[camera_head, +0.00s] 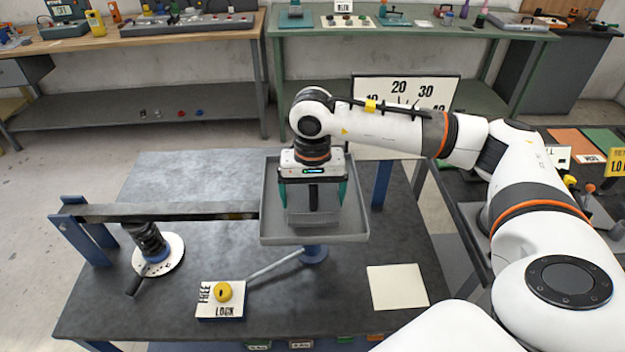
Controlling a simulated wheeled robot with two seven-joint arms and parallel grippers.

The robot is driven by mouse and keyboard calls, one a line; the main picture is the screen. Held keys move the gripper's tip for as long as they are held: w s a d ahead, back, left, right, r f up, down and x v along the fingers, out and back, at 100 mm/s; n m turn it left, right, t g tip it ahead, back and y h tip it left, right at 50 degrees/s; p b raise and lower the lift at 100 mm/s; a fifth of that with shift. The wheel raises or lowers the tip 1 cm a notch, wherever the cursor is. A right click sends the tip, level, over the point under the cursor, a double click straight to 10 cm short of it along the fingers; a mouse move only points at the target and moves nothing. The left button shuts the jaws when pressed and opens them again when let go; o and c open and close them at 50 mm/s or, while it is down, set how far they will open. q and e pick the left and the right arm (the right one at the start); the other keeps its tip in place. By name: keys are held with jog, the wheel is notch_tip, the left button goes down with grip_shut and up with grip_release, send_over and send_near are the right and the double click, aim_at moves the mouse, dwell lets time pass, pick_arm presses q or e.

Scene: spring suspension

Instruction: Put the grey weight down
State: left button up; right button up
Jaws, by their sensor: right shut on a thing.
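My right gripper (313,200) points straight down over a grey square tray (268,232) on the table's middle. Its green-edged fingers are shut on the dark upright handle of the grey weight (313,217). The weight is within the tray's outline; I cannot tell whether its base touches the tray floor. A dial board (440,92) with numbers stands behind, partly hidden by my right arm. My left gripper is not in view.
A long beam (165,211) runs left from the tray to a blue stand (82,232). A black spring (150,240) stands under it. A FREE/LOCK block with a yellow knob (222,292) and a blank card (397,287) lie in front. The table's back left is clear.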

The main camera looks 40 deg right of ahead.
jog(key=shift+f, duration=0.95)
